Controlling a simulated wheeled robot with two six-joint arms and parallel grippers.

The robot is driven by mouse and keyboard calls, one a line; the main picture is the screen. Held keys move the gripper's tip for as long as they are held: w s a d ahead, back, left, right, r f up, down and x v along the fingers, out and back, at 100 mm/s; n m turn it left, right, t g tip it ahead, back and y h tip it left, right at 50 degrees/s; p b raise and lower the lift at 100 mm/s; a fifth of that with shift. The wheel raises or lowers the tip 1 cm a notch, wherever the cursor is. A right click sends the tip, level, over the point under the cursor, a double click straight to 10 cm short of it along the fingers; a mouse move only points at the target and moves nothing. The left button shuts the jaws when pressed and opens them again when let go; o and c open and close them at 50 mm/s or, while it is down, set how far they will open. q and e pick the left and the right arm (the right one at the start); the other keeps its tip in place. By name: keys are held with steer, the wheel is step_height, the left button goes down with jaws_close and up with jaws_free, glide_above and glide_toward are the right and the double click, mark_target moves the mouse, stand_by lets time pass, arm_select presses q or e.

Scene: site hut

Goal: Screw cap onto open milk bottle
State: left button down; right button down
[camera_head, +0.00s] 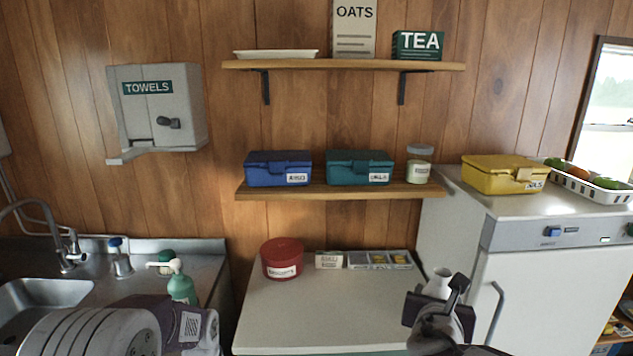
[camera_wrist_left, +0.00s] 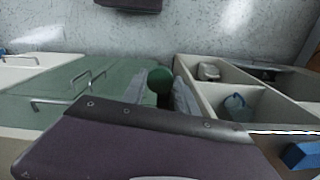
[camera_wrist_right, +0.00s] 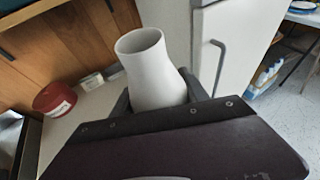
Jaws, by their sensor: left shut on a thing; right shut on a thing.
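The open milk bottle (camera_head: 438,282) is white with a bare, open neck. It also shows in the right wrist view (camera_wrist_right: 157,70), tilted in that picture. My right gripper (camera_head: 440,310) is shut around the bottle's body and holds it in front of the counter. The green cap (camera_wrist_left: 160,76) shows in the left wrist view between the fingers of my left gripper (camera_wrist_left: 166,92), which is shut on it. In the head view my left arm is at the lower left, and its fingertips and the cap are hidden. The cap and bottle are apart.
A red tin (camera_head: 282,259), a small box (camera_head: 329,260) and a divided tray (camera_head: 380,260) stand at the back of the white counter (camera_head: 300,310). A green pump bottle (camera_head: 181,285) stands by the sink. A fridge (camera_head: 540,290) is at right. The counter's middle is clear.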

mark_target(439, 285)
arm_select(q)
steer(key=shift+w+d+r+n+p, duration=0.2)
steer(key=shift+d+r+n+p, duration=0.1)
steer(key=shift+d+p, duration=0.25)
steer(key=shift+d+f, duration=0.15)
steer(key=shift+d, duration=0.1)
steer(key=shift+s+d+f+n+p, duration=0.1)
steer(key=shift+s+d+n+p, duration=0.1)
steer(key=shift+n+p, duration=0.25)
arm_select(e)
step_height(439, 285, up, 3)
steer(key=shift+w, duration=0.15)
steer(key=shift+s+r, duration=0.1)
steer(key=shift+s, duration=0.1)
steer(key=shift+w+f, duration=0.2)
steer(key=shift+s+a+f, duration=0.1)
steer(key=shift+a, duration=0.05)
arm_select(q)
steer(key=shift+f, duration=0.15)
arm_select(e)
steer(key=s+a+f, duration=0.1)
steer(key=a+f, duration=0.7)
steer(key=a, duration=0.4)
steer(key=s+a+f, duration=0.2)
steer(key=a+f, duration=0.7)
steer(key=a, duration=0.3)
steer(key=shift+s, duration=0.2)
